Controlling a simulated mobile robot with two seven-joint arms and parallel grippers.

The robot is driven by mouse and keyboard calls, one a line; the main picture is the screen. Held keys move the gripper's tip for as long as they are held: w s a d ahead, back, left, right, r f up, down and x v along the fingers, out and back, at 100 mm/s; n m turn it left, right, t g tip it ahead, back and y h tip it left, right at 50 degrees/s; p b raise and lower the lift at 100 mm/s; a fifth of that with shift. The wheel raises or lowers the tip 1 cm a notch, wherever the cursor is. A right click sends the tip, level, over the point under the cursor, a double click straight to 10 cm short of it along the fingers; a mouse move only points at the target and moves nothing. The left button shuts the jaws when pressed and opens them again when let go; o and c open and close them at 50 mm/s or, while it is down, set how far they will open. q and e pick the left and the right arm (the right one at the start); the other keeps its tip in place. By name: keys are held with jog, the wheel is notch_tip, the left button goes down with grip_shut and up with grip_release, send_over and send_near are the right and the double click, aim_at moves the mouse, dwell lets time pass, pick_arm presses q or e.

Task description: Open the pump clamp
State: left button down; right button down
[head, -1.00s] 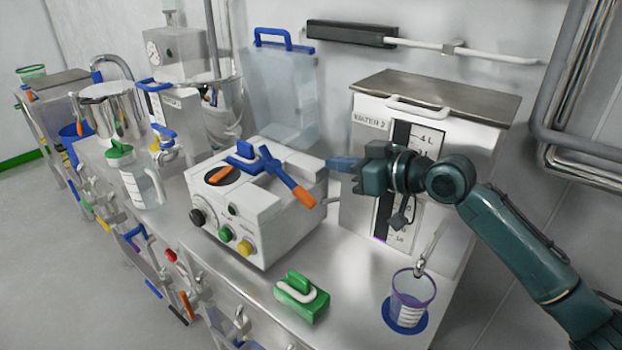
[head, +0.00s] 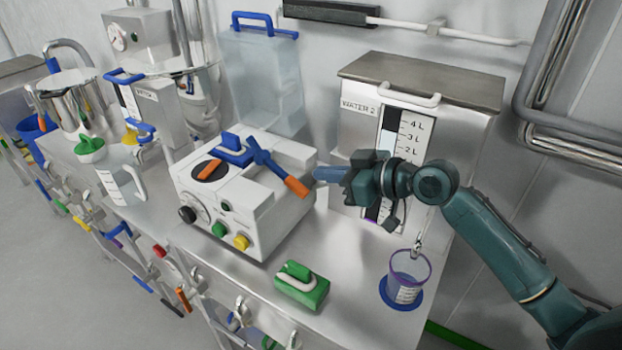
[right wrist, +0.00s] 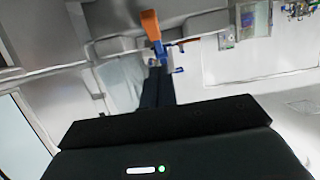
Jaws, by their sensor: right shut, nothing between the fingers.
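The white pump (head: 245,190) stands on the steel bench in the head view. Its clamp lever (head: 272,168) is blue with an orange grip, and lies slanted across the top, the grip pointing right and toward the front. My right gripper (head: 318,174) is shut and empty, its fingertips close to the right of the orange grip. In the right wrist view the orange grip (right wrist: 151,25) shows above the dark fingers (right wrist: 158,75). I cannot tell whether the fingertips touch it. My left gripper is not in view.
A water tank (head: 420,125) with a level scale stands behind my right arm. A purple-rimmed beaker (head: 410,268) sits on a blue disc at the front right. A green block with a white handle (head: 302,288) lies before the pump. A white jug (head: 118,182) stands left.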

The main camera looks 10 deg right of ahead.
aim_at(305, 192)
jog(key=w+a+f, duration=0.1)
jog(key=f, duration=0.2)
jog(key=w+a+f, duration=0.1)
jog(key=shift+w+a+f, duration=0.15)
jog(key=shift+w+a, duration=0.15)
jog(key=shift+w, duration=0.05)
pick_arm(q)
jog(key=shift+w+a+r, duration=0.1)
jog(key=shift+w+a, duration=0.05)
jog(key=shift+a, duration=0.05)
pick_arm(e)
jog(key=shift+a+f+b, duration=0.1)
jog(key=shift+f+b, duration=0.6)
jog(key=shift+f, duration=0.1)
jog(key=shift+w+f+b, duration=0.15)
jog(key=shift+f+b, duration=0.15)
jog(key=shift+b, duration=0.1)
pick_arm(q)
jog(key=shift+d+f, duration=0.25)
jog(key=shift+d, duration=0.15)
